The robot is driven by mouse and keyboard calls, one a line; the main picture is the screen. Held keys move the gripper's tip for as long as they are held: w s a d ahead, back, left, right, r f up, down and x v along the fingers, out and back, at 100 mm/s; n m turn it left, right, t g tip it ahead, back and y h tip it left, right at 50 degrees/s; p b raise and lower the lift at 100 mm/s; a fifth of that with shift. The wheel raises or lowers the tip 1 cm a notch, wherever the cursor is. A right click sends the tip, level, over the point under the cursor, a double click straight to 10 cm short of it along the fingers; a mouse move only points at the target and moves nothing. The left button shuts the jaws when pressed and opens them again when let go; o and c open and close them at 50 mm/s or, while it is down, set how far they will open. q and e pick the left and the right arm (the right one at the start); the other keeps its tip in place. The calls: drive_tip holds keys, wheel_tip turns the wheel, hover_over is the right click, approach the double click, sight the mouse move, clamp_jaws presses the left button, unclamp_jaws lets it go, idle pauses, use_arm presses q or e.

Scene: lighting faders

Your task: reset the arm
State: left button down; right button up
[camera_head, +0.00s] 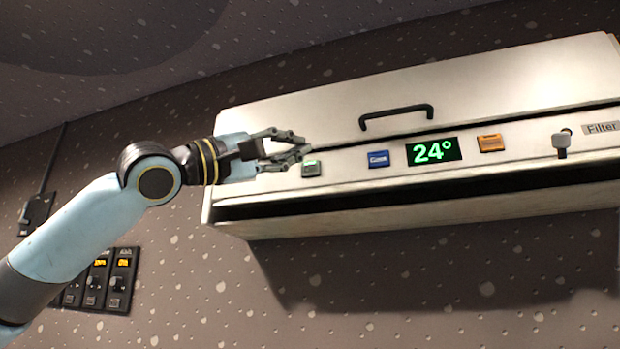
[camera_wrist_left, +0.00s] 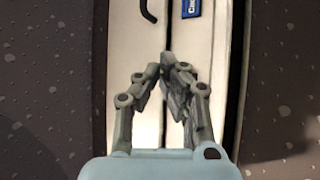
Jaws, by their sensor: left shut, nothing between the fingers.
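My left arm (camera_head: 85,230) comes in from the left in the head view. My left gripper (camera_head: 306,146) is shut and empty, in front of the left end of a white wall unit (camera_head: 330,100). Whether the fingers touch the unit cannot be told. My right gripper is not in view.
The unit carries a black handle (camera_head: 396,115), a blue button (camera_head: 378,159), a green 24° display (camera_head: 433,151), an orange button (camera_head: 490,143) and a knob (camera_head: 560,145) near a Filter label (camera_head: 602,128). Dark faders (camera_head: 119,282) with orange readouts sit on the speckled wall at lower left.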

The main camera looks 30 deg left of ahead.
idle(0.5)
use_arm(q)
drive_tip(key=w+d+f+m+g+y, duration=0.1)
drive_tip(key=w+f+m+g+y, duration=0.2)
drive_tip(key=f, duration=1.6)
drive_tip(key=f+g+y, duration=0.3)
drive_tip(key=f+y, duration=0.2)
drive_tip(key=f, duration=1.3)
drive_tip(key=s+d+f+m+g+y, duration=0.2)
drive_tip(key=s+f+m+g, duration=0.7)
drive_tip(key=s+f, duration=1.85)
drive_tip(key=a+f+n+g+y+b, duration=0.1)
drive_tip(key=a+f+g+b, duration=0.15)
drive_tip(key=f, duration=1.25)
drive_tip(key=a+f+n+g+b, duration=0.1)
drive_tip(key=f+b, duration=0.3)
drive_tip(key=f, duration=1.2)
drive_tip(key=s+f+b, duration=0.3)
drive_tip(key=s+f, duration=0.6)
drive_tip(key=f, duration=0.3)
drive_tip(key=s+f+g+b, duration=0.1)
drive_tip(key=s+f+b, duration=0.2)
drive_tip(key=s+f, duration=0.7)
drive_tip(key=shift+a+f+n, duration=0.3)
drive_tip(key=shift+a+f, duration=0.15)
drive_tip(key=shift+f, duration=0.5)
